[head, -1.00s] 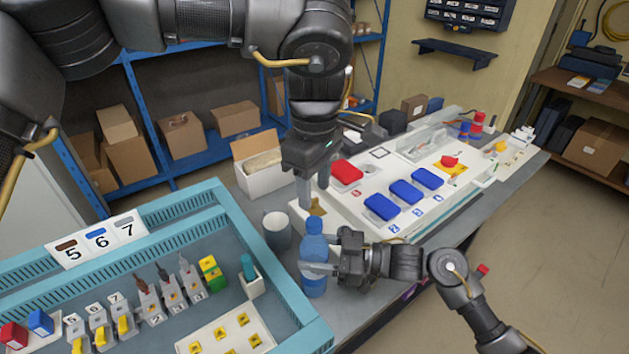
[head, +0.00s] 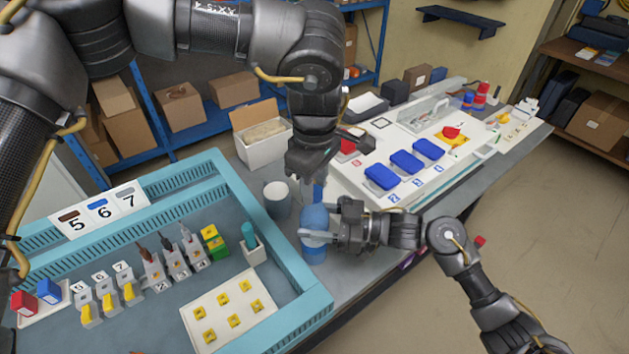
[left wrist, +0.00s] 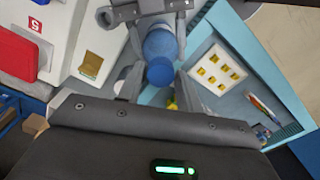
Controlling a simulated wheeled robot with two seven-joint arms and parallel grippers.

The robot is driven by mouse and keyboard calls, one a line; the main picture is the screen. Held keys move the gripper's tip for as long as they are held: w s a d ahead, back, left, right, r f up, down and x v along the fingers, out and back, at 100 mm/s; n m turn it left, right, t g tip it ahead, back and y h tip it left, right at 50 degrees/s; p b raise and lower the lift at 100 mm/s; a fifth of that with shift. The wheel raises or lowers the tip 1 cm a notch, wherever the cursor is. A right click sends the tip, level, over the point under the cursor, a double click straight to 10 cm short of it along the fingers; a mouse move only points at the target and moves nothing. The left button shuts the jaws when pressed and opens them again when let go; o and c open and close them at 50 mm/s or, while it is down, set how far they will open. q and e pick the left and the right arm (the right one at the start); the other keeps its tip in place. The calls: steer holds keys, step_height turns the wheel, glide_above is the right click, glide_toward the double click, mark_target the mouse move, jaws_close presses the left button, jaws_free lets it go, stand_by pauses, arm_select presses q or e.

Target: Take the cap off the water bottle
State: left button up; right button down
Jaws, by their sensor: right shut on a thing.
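The blue water bottle (head: 314,217) stands upright on the grey table at the right edge of the teal tray. My right gripper (head: 316,237) is shut on the bottle's body from the right. My left gripper (head: 317,186) points down over the bottle top, with the blue cap (head: 318,191) partly hidden by its fingers. In the left wrist view the cap (left wrist: 160,72) sits on the bottle (left wrist: 160,44), between the tips of my left gripper (left wrist: 158,84). The left fingers look spread, with a gap on each side of the cap.
A grey mug (head: 277,197) stands just left of the bottle. The teal tray (head: 228,170) with sockets and tools fills the left. A white panel (head: 350,182) with blue and red boxes lies to the right. An open carton (head: 262,148) stands behind.

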arm_select(q)
jaws_close()
steer(key=n, duration=1.2)
steer(key=shift+n, duration=0.4)
steer(key=n, duration=1.2)
steer(key=shift+r, duration=0.1)
steer(key=n, duration=1.4)
steer(key=shift+n, duration=0.4)
steer(key=n, duration=0.3)
steer(key=shift+d+n, duration=0.1)
steer(key=shift+n, duration=0.3)
steer(key=shift+r, duration=0.3)
steer(key=shift+r, duration=0.85)
